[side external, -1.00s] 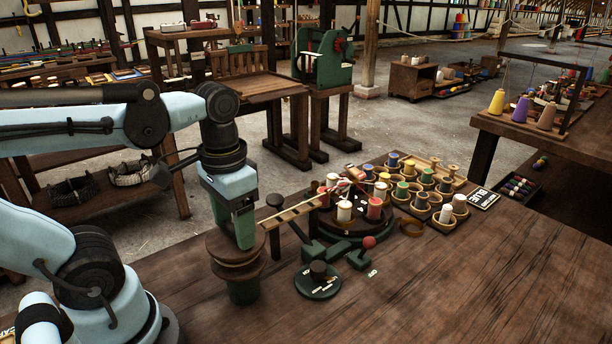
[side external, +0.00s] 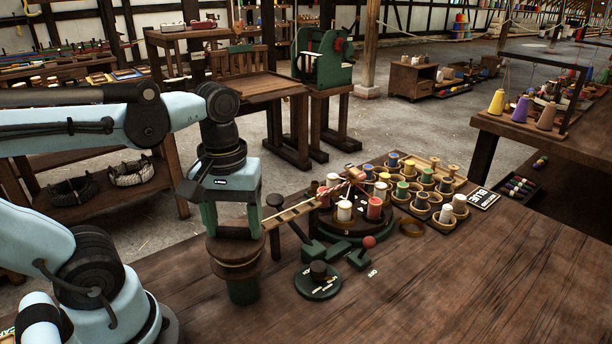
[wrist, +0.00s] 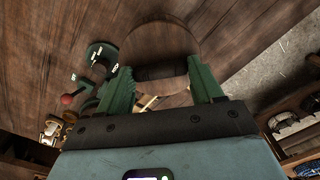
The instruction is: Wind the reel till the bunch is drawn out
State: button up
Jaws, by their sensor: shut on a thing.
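The reel (side external: 236,249) is a dark wooden drum on a green foot, with a pale cord wound round its middle. My gripper (side external: 230,236) points down on top of the reel, its green fingers shut on a part of it. In the wrist view the fingers (wrist: 165,80) stand on either side of a dark grip on the reel's round top (wrist: 155,40). A pale wooden bar (side external: 294,212) runs from beside the reel toward the round turntable (side external: 345,222). Red and white strands gather above the turntable among its spools. The bunch's drawn-out length is too small to tell.
A green dial (side external: 318,281) and a lever with a red knob (side external: 368,242) stand in front of the turntable. A rack of coloured spools (side external: 420,190) stands behind it. The table's front right (side external: 470,290) is clear.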

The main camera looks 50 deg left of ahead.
aim_at(235, 228)
jog(key=shift+n, duration=0.5)
jog(key=o, duration=1.1)
jog(key=shift+c, duration=0.2)
notch_tip(235, 228, up, 12)
